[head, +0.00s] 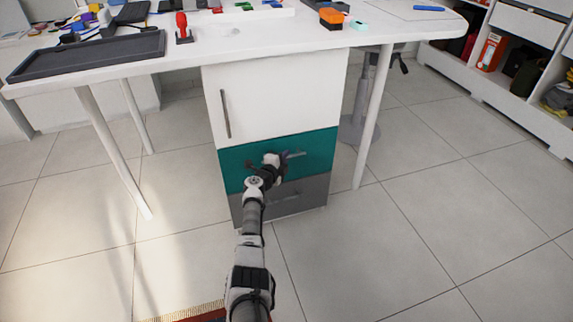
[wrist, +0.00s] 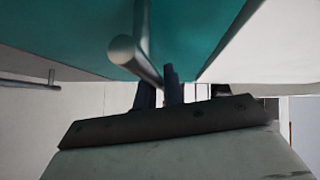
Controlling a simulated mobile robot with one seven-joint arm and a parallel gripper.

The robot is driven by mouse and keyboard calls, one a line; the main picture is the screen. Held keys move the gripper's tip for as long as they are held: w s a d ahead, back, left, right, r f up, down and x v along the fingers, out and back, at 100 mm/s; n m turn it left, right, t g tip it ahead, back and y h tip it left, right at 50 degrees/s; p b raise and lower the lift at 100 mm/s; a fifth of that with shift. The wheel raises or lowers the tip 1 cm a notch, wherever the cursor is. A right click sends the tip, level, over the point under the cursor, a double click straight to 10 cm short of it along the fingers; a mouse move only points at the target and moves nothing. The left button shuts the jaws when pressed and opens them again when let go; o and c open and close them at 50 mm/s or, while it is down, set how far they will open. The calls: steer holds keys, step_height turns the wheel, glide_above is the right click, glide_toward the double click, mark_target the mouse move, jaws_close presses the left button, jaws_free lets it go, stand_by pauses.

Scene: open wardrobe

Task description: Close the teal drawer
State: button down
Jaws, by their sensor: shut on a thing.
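The teal drawer (head: 235,170) is in the cabinet under the desk, below a white door and above a grey drawer. It looks close to flush with the front in the head view; any small gap is hard to judge. My gripper (head: 281,157) is at the middle of its front, reaching from below. In the wrist view the teal front (wrist: 70,25) fills the top, and the metal bar handle (wrist: 124,50) runs down between the fingers. My gripper (wrist: 160,92) is shut on this handle. My arm and wrist hide part of the drawer front and handle.
The white door (head: 275,95) with a vertical handle is above, and the grey drawer (head: 310,192) below. Desk legs (head: 372,120) stand on both sides. The tiled floor (head: 430,230) is clear to the right. A rug edge (head: 190,312) shows at the bottom.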

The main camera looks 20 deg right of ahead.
steer(key=shift+w+a+r, duration=0.15)
steer(key=shift+w, duration=0.1)
steer(key=c, duration=1.5)
jaws_free()
steer(key=shift+s+a+p, duration=0.25)
steer(key=shift+s+p, duration=0.1)
steer(key=shift+p, duration=0.1)
steer(key=p+v, duration=0.6)
steer(key=v, duration=0.6)
steer(key=shift+s+a, duration=0.2)
steer(key=shift+s, duration=0.2)
